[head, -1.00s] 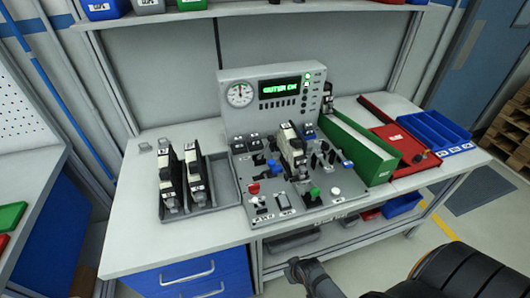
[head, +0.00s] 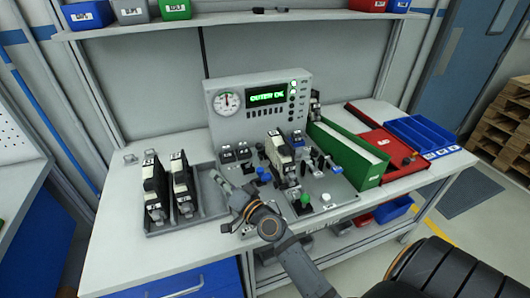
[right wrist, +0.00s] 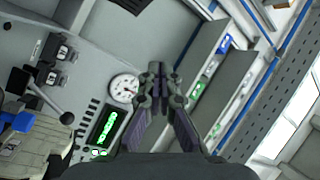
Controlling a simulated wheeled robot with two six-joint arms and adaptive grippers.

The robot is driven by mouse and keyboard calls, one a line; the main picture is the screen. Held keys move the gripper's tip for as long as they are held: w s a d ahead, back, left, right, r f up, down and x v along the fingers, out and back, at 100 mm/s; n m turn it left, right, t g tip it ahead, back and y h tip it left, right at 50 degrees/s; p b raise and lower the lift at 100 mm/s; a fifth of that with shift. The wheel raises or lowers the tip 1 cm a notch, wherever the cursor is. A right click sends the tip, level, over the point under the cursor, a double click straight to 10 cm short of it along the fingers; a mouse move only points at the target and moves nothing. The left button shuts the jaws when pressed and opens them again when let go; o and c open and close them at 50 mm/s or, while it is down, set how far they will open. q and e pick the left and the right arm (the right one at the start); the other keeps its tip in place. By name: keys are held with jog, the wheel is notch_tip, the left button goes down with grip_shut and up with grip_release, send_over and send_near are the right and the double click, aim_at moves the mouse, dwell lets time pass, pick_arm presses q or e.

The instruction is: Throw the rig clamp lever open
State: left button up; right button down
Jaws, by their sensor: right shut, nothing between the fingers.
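The test rig (head: 335,205) stands on the bench, with a black-and-beige unit (head: 280,155) upright in its middle. In the right wrist view a lever with a grey rod and black ball end (right wrist: 67,118) shows at the left, beside a blue knob (right wrist: 18,123); I cannot tell for sure that it is the clamp lever. My right gripper (head: 228,188) is over the rig's front left corner, pointing up and left. It is shut and empty, and its fingertips (right wrist: 157,75) meet in the wrist view, apart from the lever. It hides the rig's front left controls. My left gripper is out of view.
A grey tray (head: 213,213) with two similar units is left of the rig. A gauge-and-display panel (head: 243,118) rises behind it. A green bin (head: 345,160), red tray (head: 385,150) and blue bins (head: 425,138) stand to the right. The bench's front left is clear.

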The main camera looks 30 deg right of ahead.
jog(key=w+d+r+m+t+h, duration=0.2)
jog(key=w+d+r+m+h, duration=0.1)
jog(key=d+m+h, duration=0.35)
jog(key=d+f+m+g+h, duration=0.85)
jog(key=d+m, duration=0.25)
jog(key=m, duration=0.4)
jog(key=f+x, duration=0.1)
jog(key=x, duration=0.9)
jog(key=shift+w+a+y, duration=0.15)
jog(key=shift+a+y, duration=0.15)
jog(key=shift+y, duration=0.1)
jog(key=shift+d, duration=0.1)
